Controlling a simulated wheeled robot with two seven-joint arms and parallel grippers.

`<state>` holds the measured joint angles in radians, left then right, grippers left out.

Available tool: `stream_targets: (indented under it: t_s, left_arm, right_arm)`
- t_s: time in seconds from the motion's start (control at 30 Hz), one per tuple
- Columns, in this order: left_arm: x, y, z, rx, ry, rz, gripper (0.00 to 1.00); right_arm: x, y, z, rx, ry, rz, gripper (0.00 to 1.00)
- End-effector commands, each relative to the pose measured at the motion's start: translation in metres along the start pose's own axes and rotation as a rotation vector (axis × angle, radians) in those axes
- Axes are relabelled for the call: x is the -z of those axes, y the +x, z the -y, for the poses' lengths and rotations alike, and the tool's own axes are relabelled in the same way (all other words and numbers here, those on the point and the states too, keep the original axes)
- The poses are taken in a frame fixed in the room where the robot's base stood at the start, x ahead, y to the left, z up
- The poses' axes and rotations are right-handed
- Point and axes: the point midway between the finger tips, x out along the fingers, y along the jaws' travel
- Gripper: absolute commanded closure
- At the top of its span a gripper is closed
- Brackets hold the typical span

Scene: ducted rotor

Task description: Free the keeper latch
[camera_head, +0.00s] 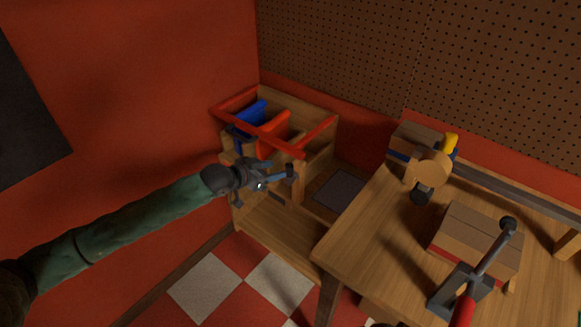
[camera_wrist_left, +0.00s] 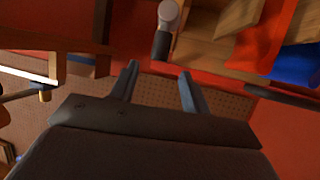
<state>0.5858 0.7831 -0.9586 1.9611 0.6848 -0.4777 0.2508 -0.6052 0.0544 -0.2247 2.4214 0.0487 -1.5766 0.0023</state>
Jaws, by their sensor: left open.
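My left gripper (camera_head: 276,173) is in front of a wooden unit (camera_head: 318,152) that has red bars (camera_head: 268,140) and blue and red panels. In the left wrist view its two blue-grey fingers (camera_wrist_left: 158,86) are apart, with nothing between them. A short peg with a dark sleeve and a pale round end (camera_wrist_left: 166,28) stands just beyond the fingertips, and a gap shows between them. It may be the dark knob (camera_head: 291,172) by the fingers in the head view. I cannot tell for certain which part is the keeper latch. My right gripper is not in view.
A pegboard wall (camera_head: 350,60) stands behind. A low wooden shelf (camera_head: 280,235) lies below my gripper.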

Motion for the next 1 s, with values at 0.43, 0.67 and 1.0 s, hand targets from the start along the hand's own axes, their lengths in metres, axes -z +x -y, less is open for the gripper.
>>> stream_targets:
  t_s: [0.43, 0.67, 1.0]
  left_arm:
    - [0.002, 0.056, -0.001, 0.001, 0.001, 0.0, 0.53]
    - [0.001, 0.072, 0.0, 0.001, 0.002, 0.002, 0.53]
    - [0.0, 0.074, 0.0, 0.001, 0.002, 0.002, 0.61]
  right_arm:
    - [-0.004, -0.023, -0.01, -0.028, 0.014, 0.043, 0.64]
    - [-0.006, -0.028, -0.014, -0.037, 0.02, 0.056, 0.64]
    - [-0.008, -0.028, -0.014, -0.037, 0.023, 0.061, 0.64]
